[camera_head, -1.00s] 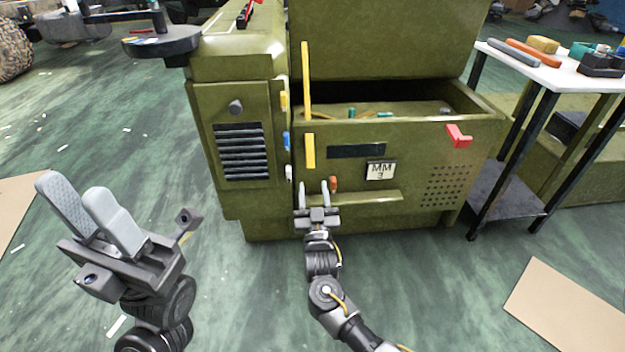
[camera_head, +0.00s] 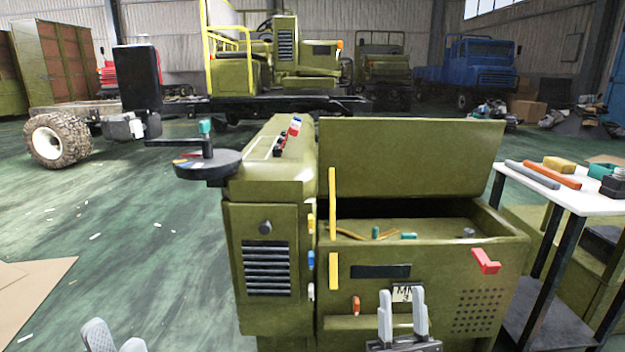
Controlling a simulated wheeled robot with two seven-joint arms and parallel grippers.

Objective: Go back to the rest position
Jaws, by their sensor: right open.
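My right gripper (camera_head: 403,318) is at the lower middle of the head view, fingers upright and apart, in front of the lower front of the green cabinet (camera_head: 345,300). It holds nothing that I can see. Its fingers partly cover the white MM label (camera_head: 403,292). My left gripper (camera_head: 116,340) shows only its two grey fingertips at the bottom left edge. They are apart, with nothing visible between them. The rest of the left arm is below the frame.
The cabinet's raised lid (camera_head: 410,165) stands over an open bin with small parts. A white-topped table (camera_head: 570,197) with tools is at the right. A round dark tray (camera_head: 206,165) juts out at the cabinet's left. Vehicles stand behind.

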